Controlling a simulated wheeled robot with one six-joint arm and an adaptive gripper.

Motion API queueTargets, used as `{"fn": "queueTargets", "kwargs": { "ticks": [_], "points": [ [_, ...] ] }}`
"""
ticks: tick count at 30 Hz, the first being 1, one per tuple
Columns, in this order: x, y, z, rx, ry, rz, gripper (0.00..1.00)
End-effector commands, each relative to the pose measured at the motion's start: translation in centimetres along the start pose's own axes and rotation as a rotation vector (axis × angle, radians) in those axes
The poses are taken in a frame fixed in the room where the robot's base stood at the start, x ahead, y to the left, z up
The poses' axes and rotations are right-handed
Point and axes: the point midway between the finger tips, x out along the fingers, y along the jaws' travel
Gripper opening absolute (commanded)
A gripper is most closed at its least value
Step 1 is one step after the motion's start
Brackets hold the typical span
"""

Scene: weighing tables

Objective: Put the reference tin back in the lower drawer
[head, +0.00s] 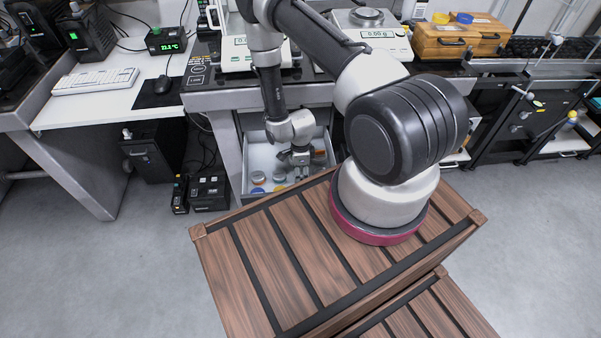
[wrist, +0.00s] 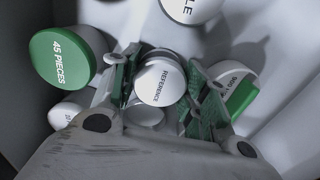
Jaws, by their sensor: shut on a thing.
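The reference tin (wrist: 160,82), with a white lid lettered REFERENCE, is between the two green-padded fingers of my gripper (wrist: 163,62) in the wrist view. My gripper is shut on it. In the head view my gripper (head: 299,158) is pointed down inside the open drawer (head: 262,152) under the weighing table. The tin cannot be made out there. The drawer is white inside. I cannot tell whether the tin touches the drawer floor.
Other tins are close around the fingers: a green-lidded one marked 45 PIECES (wrist: 62,58), a white-lidded one (wrist: 190,8) above, and a white-and-green one (wrist: 238,88) at right. A slatted wooden crate (head: 290,245) stands before the drawer.

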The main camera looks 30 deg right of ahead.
Motion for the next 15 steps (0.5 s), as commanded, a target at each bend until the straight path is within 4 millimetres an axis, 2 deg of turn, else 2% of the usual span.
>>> {"fn": "queueTargets", "kwargs": {
  "ticks": [11, 12, 15],
  "points": [
    [0.6, 0.01, 0.0, -0.001, 0.0, 0.0, 0.16],
    [0.67, -0.01, 0.01, -0.001, 0.0, 0.0, 0.47],
    [0.63, -0.02, 0.01, -0.001, 0.0, 0.0, 0.65]
  ]
}}
